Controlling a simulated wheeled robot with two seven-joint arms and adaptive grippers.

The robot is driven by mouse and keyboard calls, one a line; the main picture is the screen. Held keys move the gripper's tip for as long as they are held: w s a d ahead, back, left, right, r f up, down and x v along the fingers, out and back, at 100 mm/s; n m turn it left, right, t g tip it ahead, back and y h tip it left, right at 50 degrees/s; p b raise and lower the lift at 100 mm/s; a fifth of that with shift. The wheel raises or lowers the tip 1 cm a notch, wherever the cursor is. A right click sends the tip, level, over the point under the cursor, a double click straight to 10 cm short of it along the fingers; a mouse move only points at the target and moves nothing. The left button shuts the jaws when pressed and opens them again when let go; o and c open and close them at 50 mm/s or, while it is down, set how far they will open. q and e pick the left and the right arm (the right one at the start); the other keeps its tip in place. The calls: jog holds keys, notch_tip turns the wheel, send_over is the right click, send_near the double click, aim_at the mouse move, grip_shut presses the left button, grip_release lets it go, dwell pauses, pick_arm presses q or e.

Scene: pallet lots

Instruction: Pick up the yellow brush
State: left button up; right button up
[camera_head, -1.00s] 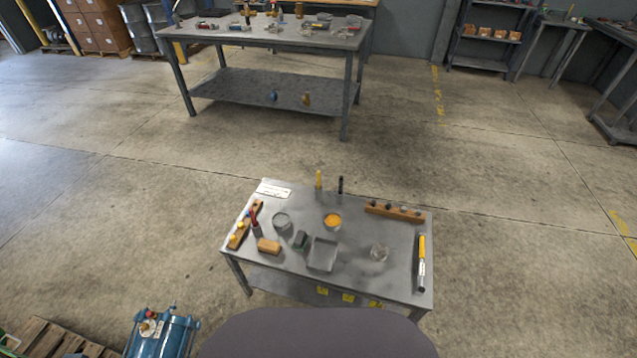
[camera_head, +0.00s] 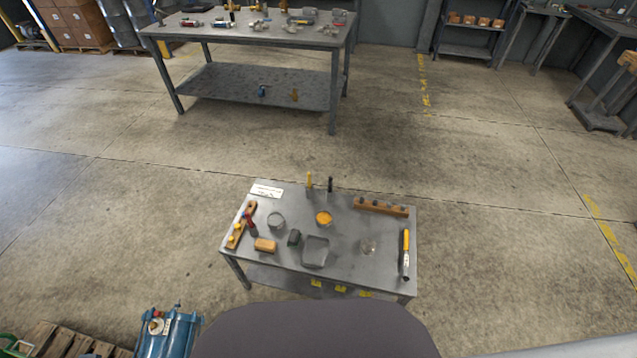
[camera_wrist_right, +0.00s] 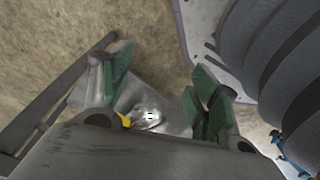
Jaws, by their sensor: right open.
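The small grey metal table (camera_head: 345,218) stands in front of me in the head view. An upright yellow item (camera_head: 309,182) stands at its far edge beside a dark one. A yellow-handled tool (camera_head: 406,240) with a dark end lies near the right edge. I cannot tell for sure which of these is the yellow brush. My right gripper (camera_wrist_right: 158,92) is open, with green-padded fingers apart and nothing held. A small yellow piece (camera_wrist_right: 124,120) and a shiny patch show beyond the fingers in the wrist view. My left gripper is out of view.
The table also holds a grey tray (camera_head: 316,252), a tin with orange contents (camera_head: 323,218), a wooden block (camera_head: 265,245) and wooden racks (camera_head: 381,206). A larger workbench (camera_head: 250,38) stands behind. A blue tank (camera_head: 168,332) stands at lower left. The floor between is open.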

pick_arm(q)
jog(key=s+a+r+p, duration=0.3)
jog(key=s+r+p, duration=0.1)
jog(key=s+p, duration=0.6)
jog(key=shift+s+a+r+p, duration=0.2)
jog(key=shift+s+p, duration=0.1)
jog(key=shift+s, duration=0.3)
pick_arm(e)
jog(key=s+d+r, duration=0.2)
jog(key=s+d, duration=0.1)
jog(key=s, duration=1.1)
jog(key=shift+d+g, duration=0.2)
jog(key=shift+g, duration=0.1)
jog(key=shift+s, duration=0.1)
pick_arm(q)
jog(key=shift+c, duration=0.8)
pick_arm(e)
jog(key=c, duration=0.5)
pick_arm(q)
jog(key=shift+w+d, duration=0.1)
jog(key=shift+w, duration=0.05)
pick_arm(e)
jog(key=shift+s, duration=0.1)
jog(key=shift+c, duration=0.3)
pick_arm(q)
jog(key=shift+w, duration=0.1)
pick_arm(e)
jog(key=shift+s, duration=0.1)
